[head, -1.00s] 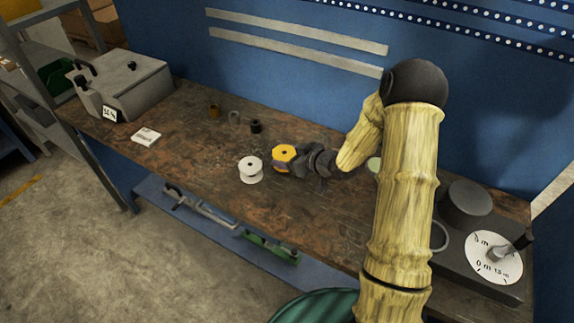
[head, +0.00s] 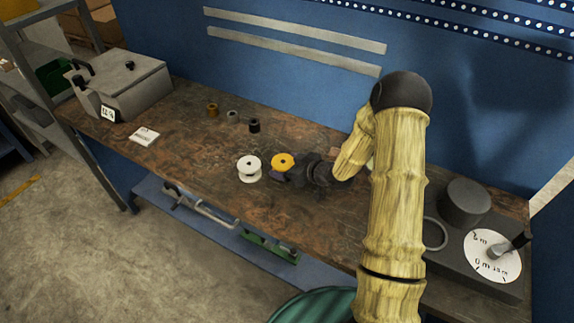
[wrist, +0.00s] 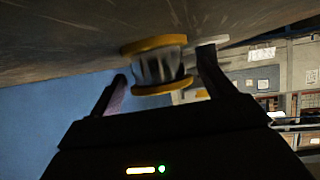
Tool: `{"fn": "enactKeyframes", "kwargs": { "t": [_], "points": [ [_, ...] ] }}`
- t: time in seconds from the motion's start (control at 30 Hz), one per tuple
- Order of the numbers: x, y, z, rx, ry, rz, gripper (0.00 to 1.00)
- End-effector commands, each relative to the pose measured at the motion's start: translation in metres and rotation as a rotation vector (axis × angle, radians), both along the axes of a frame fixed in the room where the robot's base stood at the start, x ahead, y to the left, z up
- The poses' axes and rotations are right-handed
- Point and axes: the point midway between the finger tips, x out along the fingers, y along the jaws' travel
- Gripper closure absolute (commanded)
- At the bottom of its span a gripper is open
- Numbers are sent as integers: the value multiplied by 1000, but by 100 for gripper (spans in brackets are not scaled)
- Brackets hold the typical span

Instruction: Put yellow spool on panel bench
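The yellow spool (head: 282,161), with yellow flanges and a pale wound core, is upright at the bench top (head: 190,150), just right of the white spool (head: 249,167). It also shows in the wrist view (wrist: 158,68), where the bench surface (wrist: 70,40) appears at the top. My gripper (head: 286,172) is low over the bench at the right side of the yellow spool. In the wrist view my gripper (wrist: 163,72) has its fingers spread on either side of the spool, with a gap at the left finger. The spool appears to stand on the bench.
Several small spools, one brown (head: 212,110) and one black (head: 254,126), stand farther back. A grey box (head: 125,88) and a white card (head: 144,136) are at the left end. A dark dial device (head: 470,235) is at the right. Bare bench lies left of the white spool.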

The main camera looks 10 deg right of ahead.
Motion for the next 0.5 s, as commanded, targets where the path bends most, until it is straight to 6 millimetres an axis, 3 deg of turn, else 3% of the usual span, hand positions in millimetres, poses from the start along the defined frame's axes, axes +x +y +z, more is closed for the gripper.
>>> {"fn": "enactKeyframes", "kwargs": {
  "t": [0.5],
  "points": [
    [-7,-7,7,-1,0,-2,12]
  ]
}}
